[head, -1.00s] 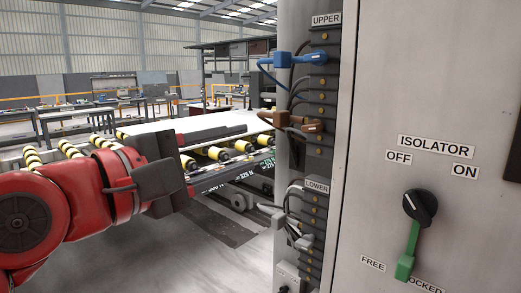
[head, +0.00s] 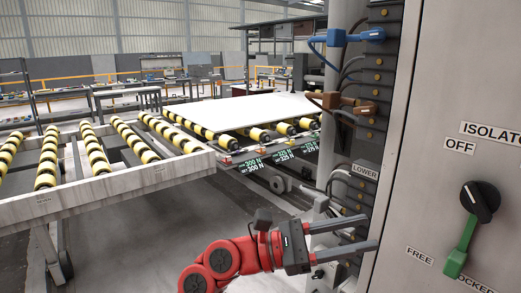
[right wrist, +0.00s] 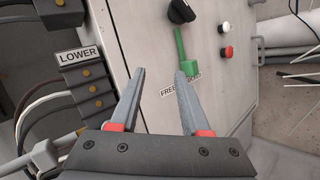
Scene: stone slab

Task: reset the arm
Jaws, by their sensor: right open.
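My right gripper (head: 372,233) is open and empty. Its red arm comes up from the bottom of the head view, and its fingers point right, in front of the lower terminal strip and the cabinet's edge. In the right wrist view its two fingers (right wrist: 163,75) are spread, with the cabinet door behind them. The isolator switch (head: 480,202) has a black knob and a green lever hanging down. It also shows in the right wrist view (right wrist: 181,12), beyond the fingertips. My left gripper is not in view.
The grey cabinet (head: 435,120) fills the right side. A blue plug (head: 345,37) and a brown plug (head: 340,101) sit on the upper terminal strip. A roller conveyor (head: 110,205) bears a white slab (head: 250,110). Red and white buttons (right wrist: 225,51) are on the cabinet.

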